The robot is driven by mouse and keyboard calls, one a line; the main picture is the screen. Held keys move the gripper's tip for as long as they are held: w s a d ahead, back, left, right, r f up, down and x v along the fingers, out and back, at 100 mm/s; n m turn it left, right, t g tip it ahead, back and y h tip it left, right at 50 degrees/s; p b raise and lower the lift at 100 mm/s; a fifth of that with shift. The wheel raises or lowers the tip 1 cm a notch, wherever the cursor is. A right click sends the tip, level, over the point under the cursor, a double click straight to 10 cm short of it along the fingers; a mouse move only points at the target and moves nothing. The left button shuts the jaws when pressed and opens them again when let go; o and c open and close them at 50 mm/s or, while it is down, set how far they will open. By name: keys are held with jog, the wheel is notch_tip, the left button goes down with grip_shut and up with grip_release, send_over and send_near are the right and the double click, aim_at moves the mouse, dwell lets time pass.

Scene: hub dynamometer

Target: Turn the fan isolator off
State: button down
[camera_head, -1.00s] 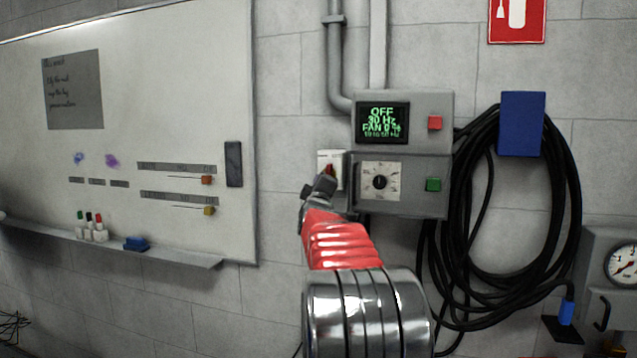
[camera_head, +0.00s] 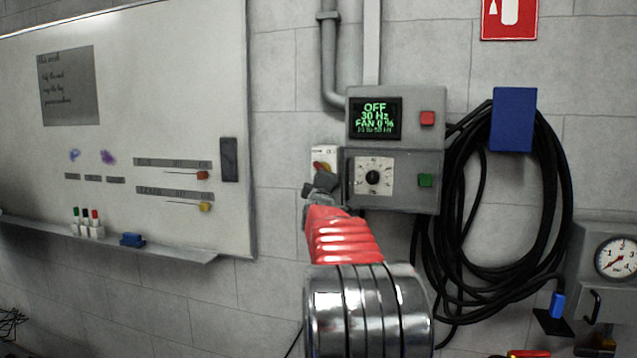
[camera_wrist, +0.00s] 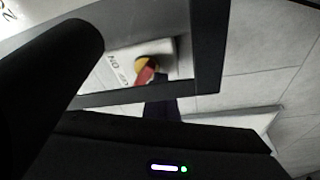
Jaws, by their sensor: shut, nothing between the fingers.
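The fan isolator (camera_head: 325,155) is a small white box on the wall, left of the grey control box. Its red handle (camera_head: 319,167) sits on a yellow disc and looks tilted. In the wrist view the isolator plate (camera_wrist: 178,50) carries ON and partly readable OFF lettering. There the red handle (camera_wrist: 144,77) slants toward the OFF side, its lower end partly hidden by my gripper. My gripper (camera_head: 321,184) is shut and empty, just below and in front of the handle. I cannot tell whether it touches it.
The grey control box (camera_head: 395,93) shows OFF, 30 Hz, FAN 0 %, with red (camera_head: 427,118) and green (camera_head: 425,180) buttons and a dial (camera_head: 373,177). A coiled black cable (camera_head: 470,250) hangs right, a whiteboard (camera_head: 120,100) left.

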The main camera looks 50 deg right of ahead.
jog(key=shift+s+d+r+n, duration=0.1)
jog(key=shift+s+d+n, duration=0.1)
jog(key=shift+n, duration=0.5)
jog(key=shift+s+r, duration=0.1)
jog(key=w+a+f, duration=0.2)
jog(key=w+f, duration=0.1)
jog(key=f, duration=0.1)
jog(key=s+a+r, duration=0.3)
jog(key=s+a, duration=0.3)
jog(key=a, duration=0.1)
jog(key=shift+s, duration=0.25)
jog(key=shift+y, duration=0.3)
dwell(0.5)
